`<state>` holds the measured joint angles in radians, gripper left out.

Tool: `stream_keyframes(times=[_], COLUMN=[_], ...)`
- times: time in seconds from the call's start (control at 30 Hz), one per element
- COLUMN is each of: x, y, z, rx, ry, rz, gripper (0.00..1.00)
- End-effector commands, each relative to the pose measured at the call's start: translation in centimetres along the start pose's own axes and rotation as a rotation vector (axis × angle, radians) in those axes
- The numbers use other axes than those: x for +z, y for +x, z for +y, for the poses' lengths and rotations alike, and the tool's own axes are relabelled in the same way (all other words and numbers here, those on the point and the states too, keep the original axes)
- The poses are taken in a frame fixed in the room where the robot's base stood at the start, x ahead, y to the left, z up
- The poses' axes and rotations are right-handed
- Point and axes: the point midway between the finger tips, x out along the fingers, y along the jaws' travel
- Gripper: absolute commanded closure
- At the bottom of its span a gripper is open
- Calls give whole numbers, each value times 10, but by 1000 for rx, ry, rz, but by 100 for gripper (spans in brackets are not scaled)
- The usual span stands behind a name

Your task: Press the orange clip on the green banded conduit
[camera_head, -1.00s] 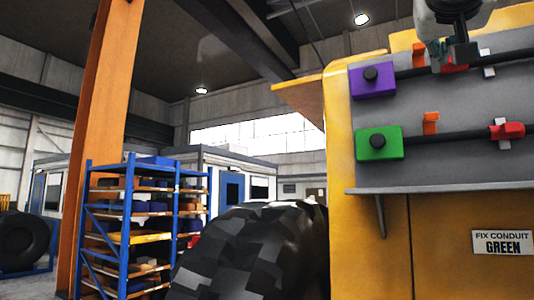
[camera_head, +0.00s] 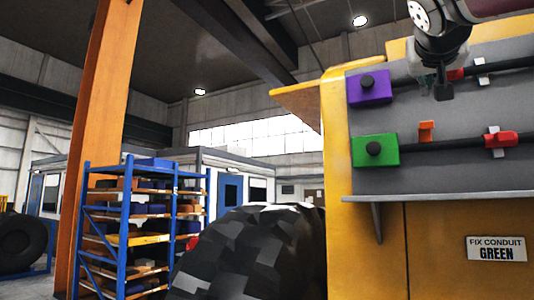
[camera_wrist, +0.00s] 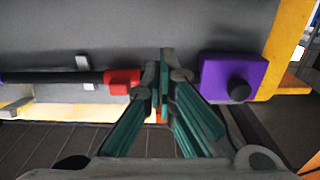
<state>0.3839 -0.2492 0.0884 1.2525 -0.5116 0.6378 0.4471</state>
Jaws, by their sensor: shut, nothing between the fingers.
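The green block (camera_head: 375,149) with a black knob sits at the left end of the lower dark conduit (camera_head: 450,143) on the grey panel in the head view. A small orange clip (camera_head: 427,131) stands just above that conduit, right of the green block. My gripper (camera_head: 441,90) is shut and empty, above and slightly right of this clip, apart from it in the picture. In the wrist view its teal fingers (camera_wrist: 163,75) point at the panel near the purple block (camera_wrist: 232,75). An orange bit (camera_wrist: 162,115) shows partly behind the fingers; I cannot tell which clip it is.
The upper conduit has a purple block (camera_head: 369,87) and a red piece (camera_head: 456,74); my arm covers part of it. A red piece (camera_head: 500,139) and pale bracket (camera_head: 494,130) sit on the lower conduit. A ledge (camera_head: 440,196) runs below; a sign (camera_head: 496,249) reads "FIX CONDUIT GREEN".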

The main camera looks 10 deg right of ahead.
Motion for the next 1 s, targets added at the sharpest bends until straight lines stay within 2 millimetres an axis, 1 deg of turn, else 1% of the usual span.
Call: stream_keyframes(times=[0.03,0.1,0.2,0.3,0.4,0.53,1.0], x=[-1,0,18,29,35,39,40], y=[11,23,24,26,28,29,29], z=[1,1,0,0,0,0,0], rx=[1,1,2,2,1,0,0], ry=[-1,-1,-2,-1,-1,-1,0], rz=[-3,-3,-1,-1,-1,0,8], gripper=[100,100,100,100,100,100,100])
